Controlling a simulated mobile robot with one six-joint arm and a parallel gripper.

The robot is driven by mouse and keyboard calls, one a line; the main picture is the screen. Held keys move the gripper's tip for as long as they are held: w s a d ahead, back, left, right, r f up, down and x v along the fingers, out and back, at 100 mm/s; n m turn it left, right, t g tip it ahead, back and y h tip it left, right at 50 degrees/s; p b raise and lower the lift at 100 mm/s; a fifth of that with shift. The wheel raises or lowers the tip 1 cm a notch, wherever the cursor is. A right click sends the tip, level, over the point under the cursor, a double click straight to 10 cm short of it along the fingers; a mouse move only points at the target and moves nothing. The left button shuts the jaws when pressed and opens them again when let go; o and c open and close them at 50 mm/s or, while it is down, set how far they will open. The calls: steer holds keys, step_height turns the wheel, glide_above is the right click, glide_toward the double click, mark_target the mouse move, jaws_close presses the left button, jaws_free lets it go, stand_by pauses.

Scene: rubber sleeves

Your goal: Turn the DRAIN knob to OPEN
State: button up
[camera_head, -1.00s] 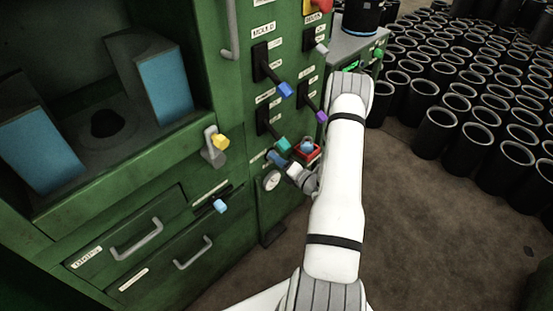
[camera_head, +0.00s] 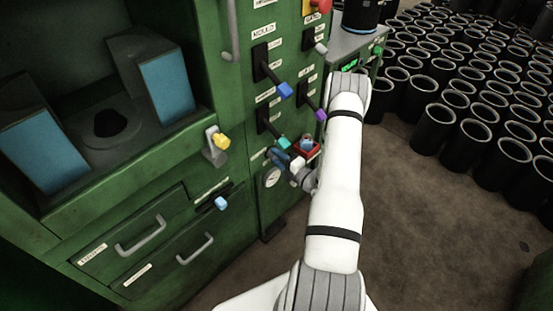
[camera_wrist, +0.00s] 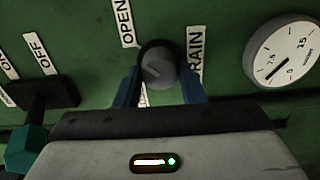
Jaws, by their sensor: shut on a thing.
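The DRAIN knob (camera_wrist: 157,68) is a round grey knob with a dark rim on the green panel, in the upper middle of the wrist view. My gripper (camera_wrist: 160,85) has its two blue fingers on either side of the knob and is shut on it. The OPEN label (camera_wrist: 125,22) is above and left of the knob. The DRAIN label (camera_wrist: 196,50) is to its right, its first letter hidden. Another white label below the knob is mostly covered. In the head view my gripper (camera_head: 283,159) is at the panel's lower part, and the knob cannot be made out.
A round gauge (camera_wrist: 283,50) is right of the knob. A teal-tipped lever (camera_wrist: 27,145) with an ON/OFF label is close on the left. A red-framed box (camera_head: 307,147) is beside my gripper. Black sleeves (camera_head: 435,125) stand on the floor at right.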

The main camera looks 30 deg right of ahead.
steer(key=shift+s+a+f, duration=0.1)
steer(key=shift+f, duration=0.05)
steer(key=o, duration=1)
steer(key=shift+c, duration=0.2)
steer(key=shift+o, duration=0.2)
steer(key=v, duration=0.8)
